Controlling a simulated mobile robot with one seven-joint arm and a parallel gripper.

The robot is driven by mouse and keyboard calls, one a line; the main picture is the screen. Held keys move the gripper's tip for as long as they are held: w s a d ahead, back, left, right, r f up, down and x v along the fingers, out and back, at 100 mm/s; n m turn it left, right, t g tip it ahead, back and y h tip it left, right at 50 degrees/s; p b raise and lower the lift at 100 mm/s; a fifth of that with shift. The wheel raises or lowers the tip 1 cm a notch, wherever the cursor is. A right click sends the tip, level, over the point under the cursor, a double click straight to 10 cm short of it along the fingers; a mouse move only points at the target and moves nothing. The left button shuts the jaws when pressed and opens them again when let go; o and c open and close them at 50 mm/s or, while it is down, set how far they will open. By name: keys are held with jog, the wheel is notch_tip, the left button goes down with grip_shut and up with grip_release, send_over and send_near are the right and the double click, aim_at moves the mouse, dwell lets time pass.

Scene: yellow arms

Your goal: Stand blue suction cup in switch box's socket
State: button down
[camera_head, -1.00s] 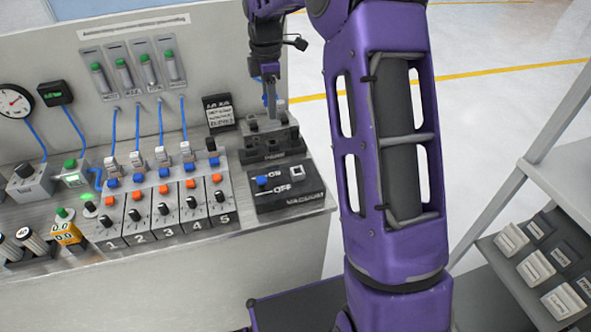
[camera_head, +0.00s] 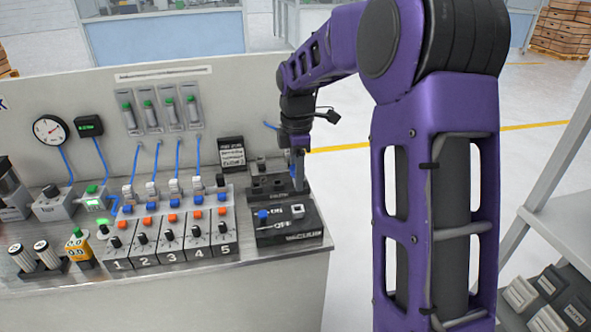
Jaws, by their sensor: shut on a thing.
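My gripper (camera_head: 298,180) is shut, pointing down at the right end of the dark rack. A little blue (camera_head: 300,154) shows at its fingers, which fits the blue suction cup; its shape is mostly hidden. The dark switch box (camera_head: 287,231), marked ON, OFF and VACUUM, lies in front of the rack. A pale square socket (camera_head: 297,211) is on its top right, and a blue knob (camera_head: 263,216) on its left. The gripper is above and behind the socket, apart from it.
The dark rack (camera_head: 258,193) with holes stands behind the switch box. Numbered switch modules (camera_head: 170,240) with blue and orange buttons fill the bench to the left. A small sign (camera_head: 231,153) stands behind. My purple arm covers much of the right side.

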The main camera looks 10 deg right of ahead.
jog(key=shift+s+f, duration=0.15)
jog(key=shift+s, duration=0.25)
notch_tip(320, 180, down, 4)
jog(key=b, duration=0.4)
jog(key=shift+f, duration=0.7)
jog(key=shift+f+b, duration=0.4)
jog(key=shift+f, duration=0.65)
dwell(0.3)
jog(key=shift+c, duration=1.7)
grip_release()
